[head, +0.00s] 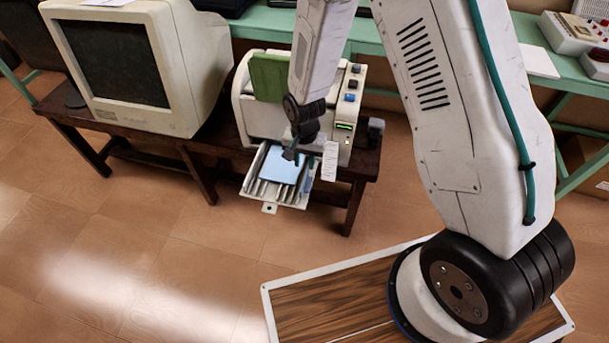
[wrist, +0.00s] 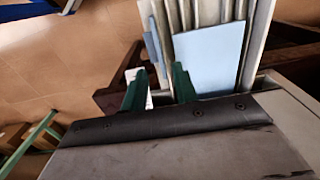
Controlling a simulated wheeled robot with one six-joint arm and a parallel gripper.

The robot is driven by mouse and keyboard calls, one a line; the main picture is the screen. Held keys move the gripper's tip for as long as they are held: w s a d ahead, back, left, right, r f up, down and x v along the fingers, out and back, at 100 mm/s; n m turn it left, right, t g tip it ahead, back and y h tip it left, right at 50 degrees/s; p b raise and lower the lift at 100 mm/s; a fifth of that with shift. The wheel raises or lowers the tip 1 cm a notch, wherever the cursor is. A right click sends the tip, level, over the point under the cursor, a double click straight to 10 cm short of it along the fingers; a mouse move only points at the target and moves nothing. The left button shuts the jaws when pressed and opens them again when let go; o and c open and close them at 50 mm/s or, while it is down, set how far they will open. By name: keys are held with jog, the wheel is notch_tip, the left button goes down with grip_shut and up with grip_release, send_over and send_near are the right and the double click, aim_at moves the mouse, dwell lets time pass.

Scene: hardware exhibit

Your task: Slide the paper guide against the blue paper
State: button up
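The blue paper (head: 285,166) lies flat in the slatted tray (head: 257,189) at the front of a cream printer. It also shows in the wrist view (wrist: 208,60). What looks like the paper guide is a small grey-blue upright piece (wrist: 151,46) beside the paper, left of it in the wrist view, with a strip of tray between them. In the head view a bluish piece (head: 307,181) shows at the paper's right. My gripper (head: 292,154) is over the tray's back part. Its two green fingers (wrist: 159,72) are apart and hold nothing I can see.
A bulky monitor (head: 140,65) stands to the left on the same brown bench (head: 120,145). Floor in front is clear.

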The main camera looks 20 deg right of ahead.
aim_at(305, 178)
notch_tip(305, 178, down, 8)
jog(key=shift+r, duration=0.2)
grip_shut()
